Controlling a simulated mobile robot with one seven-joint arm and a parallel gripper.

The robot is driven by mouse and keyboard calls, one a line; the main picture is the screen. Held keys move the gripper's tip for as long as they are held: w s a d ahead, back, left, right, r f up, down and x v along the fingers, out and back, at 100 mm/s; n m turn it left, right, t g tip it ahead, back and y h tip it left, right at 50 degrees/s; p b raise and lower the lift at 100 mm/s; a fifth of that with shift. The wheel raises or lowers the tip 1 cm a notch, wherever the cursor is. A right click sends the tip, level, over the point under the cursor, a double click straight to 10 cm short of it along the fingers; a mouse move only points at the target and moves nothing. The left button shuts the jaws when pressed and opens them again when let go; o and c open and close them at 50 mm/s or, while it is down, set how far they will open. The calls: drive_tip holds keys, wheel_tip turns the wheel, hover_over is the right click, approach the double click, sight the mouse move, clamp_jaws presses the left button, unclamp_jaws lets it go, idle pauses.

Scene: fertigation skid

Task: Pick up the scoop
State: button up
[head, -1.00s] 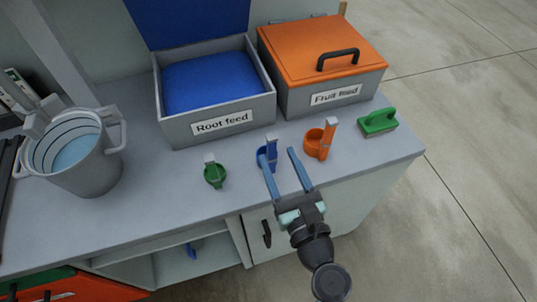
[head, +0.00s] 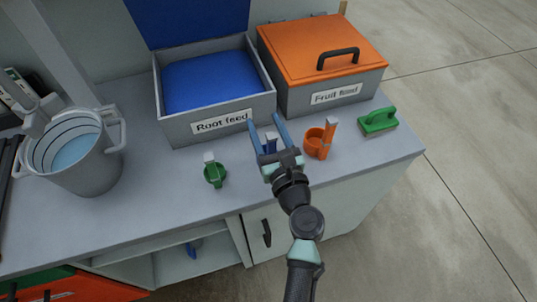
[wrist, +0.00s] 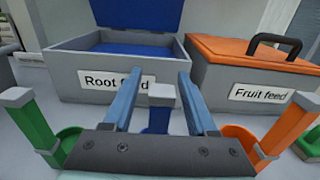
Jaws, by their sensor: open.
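A blue scoop (head: 271,144) stands on the grey bench with its handle up. My gripper (head: 266,126) is open, with its two blue fingers on either side of the blue scoop's handle. In the wrist view the scoop's blue handle with a grey top (wrist: 161,107) shows between the fingers (wrist: 158,95); its bowl is hidden by my gripper. I cannot tell whether a finger touches it. A green scoop (head: 215,173) stands to the left, and an orange scoop (head: 315,141) stands to the right; both also flank my gripper in the wrist view.
An open grey Root feed bin (head: 178,131) with blue contents stands behind the blue scoop. A closed Fruit feed bin (head: 345,97) with an orange lid is to its right.

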clamp_jaws()
idle(1.3)
